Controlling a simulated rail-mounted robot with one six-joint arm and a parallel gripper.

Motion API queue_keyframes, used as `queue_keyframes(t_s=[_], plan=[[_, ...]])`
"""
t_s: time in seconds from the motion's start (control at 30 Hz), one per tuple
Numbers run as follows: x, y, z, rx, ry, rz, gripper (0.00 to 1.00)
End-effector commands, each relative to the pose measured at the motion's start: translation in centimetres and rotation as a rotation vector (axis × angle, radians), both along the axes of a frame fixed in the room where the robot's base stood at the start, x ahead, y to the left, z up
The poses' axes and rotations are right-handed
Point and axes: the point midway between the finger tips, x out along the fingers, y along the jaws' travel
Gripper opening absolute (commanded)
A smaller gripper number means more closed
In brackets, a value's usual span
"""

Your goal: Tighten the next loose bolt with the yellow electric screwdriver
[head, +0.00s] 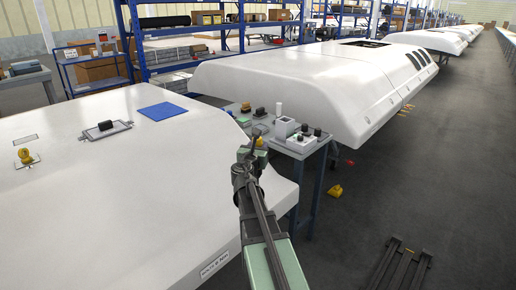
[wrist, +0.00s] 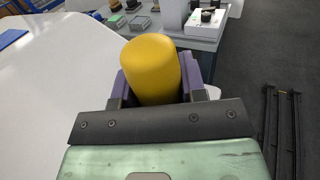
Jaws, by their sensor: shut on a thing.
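My gripper (head: 252,150) is above the right edge of the near white shell (head: 120,215), by a small work table (head: 312,150). In the wrist view my gripper (wrist: 155,88) has purple fingers shut on a rounded yellow body, the yellow electric screwdriver (wrist: 150,65). A small bit of yellow also shows at my gripper in the head view. The screwdriver's tip is hidden in both views. I cannot make out any single loose bolt.
The near shell carries a blue mat (head: 162,111), a dark-handled plate (head: 105,127) and a yellow knob (head: 24,155). The table holds several small boxes and fixtures. A second white shell (head: 310,85) stands behind. A yellow object (head: 335,191) lies on the open grey floor.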

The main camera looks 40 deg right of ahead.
Motion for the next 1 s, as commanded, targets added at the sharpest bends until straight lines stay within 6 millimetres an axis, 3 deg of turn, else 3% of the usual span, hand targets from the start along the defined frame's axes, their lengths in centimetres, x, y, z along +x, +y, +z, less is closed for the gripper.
queue_keyframes(t_s=[0.43,1.0], plan=[[0.0,0.0,-4.8,0.0,0.0,0.0,0.05],[0.0,0.0,-5.0,0.0,0.0,0.0,0.05]])
